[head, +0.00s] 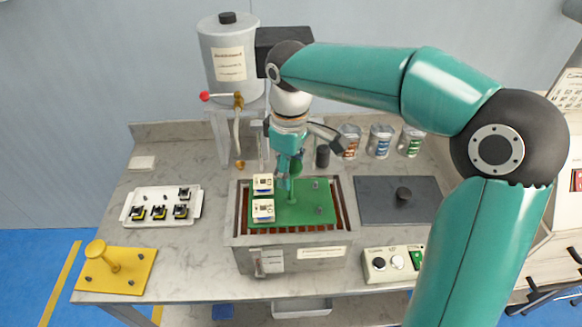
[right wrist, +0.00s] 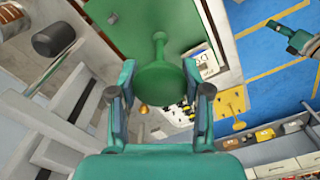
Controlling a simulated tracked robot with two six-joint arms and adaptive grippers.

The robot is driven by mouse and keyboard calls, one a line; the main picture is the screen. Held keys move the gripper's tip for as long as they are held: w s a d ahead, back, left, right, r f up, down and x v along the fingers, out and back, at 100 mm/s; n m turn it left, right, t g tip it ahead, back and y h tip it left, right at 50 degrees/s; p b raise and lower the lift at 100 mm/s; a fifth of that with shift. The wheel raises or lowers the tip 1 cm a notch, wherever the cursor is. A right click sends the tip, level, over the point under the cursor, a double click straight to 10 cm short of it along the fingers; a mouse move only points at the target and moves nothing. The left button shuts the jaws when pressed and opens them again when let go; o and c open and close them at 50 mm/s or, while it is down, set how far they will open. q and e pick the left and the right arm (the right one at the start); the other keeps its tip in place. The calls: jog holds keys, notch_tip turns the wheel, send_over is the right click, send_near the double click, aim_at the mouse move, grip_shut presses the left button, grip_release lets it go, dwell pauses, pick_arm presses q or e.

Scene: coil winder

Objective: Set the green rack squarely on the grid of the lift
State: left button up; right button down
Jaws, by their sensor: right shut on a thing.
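The green rack (head: 318,208) is a flat plate with a central post and round knob, carrying two white-labelled blocks (head: 263,184) along its left side. It lies over the brown slatted grid (head: 341,215) of the lift, inside the grey tank (head: 290,240). Slats show at its left, front and right. It looks roughly in line with the tank; I cannot tell whether it touches the grid. My right gripper (head: 290,160) is shut on the rack's knob (right wrist: 160,78) from above. A teal and dark part, probably my left gripper (right wrist: 290,32), shows at the right wrist view's upper right.
A dark lid with a knob (head: 398,201) lies right of the tank. A control box (head: 393,263) stands front right. A white tray (head: 150,207) of small parts and a yellow plate with a handle (head: 117,276) are at left. Cans (head: 380,142) and a drum (head: 230,60) stand behind.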

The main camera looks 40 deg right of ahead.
jog(key=shift+f+b, duration=0.6)
jog(key=shift+f, duration=0.2)
jog(key=shift+c, duration=2.2)
grip_release()
jog(key=shift+r, duration=0.1)
notch_tip(320, 180, up, 12)
jog(key=shift+f, duration=0.25)
jog(key=shift+r, duration=0.1)
